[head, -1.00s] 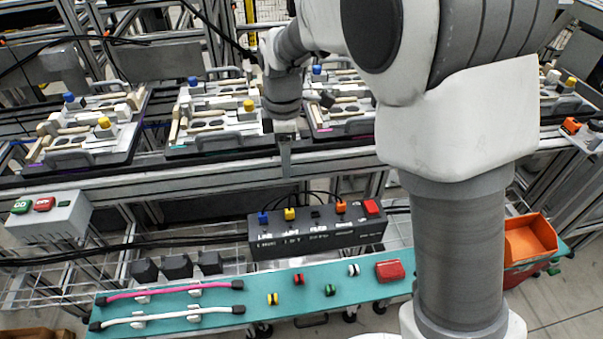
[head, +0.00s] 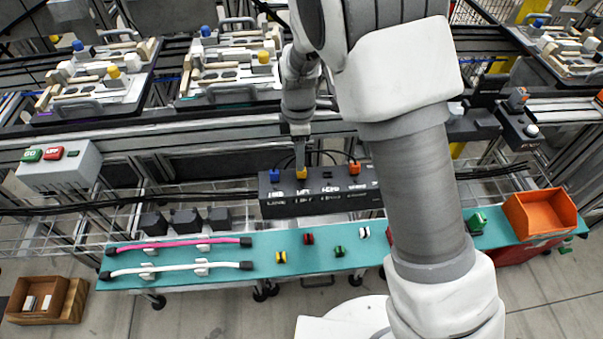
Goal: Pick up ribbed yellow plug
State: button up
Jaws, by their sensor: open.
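A yellow plug (head: 302,174) stands in the top of a dark connector box (head: 320,205), between a blue plug and a dark one. Its ribs are too small to make out. My gripper (head: 300,163) points down right at this plug, its tip overlapping the plug's top in the picture. The jaws are open; whether they straddle or touch the plug cannot be told. A smaller yellow-and-black piece (head: 281,257) lies apart on the teal bench.
The teal bench (head: 320,265) holds pink and white cables and small coloured pieces. An orange bin (head: 541,215) is at right. My arm hides the box's right end.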

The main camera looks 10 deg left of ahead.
aim_at(301, 174)
jog(key=f, duration=0.3)
jog(key=f+b, duration=0.1)
jog(key=f, duration=0.1)
jog(key=shift+d, duration=0.3)
grip_shut()
dwell(1.0)
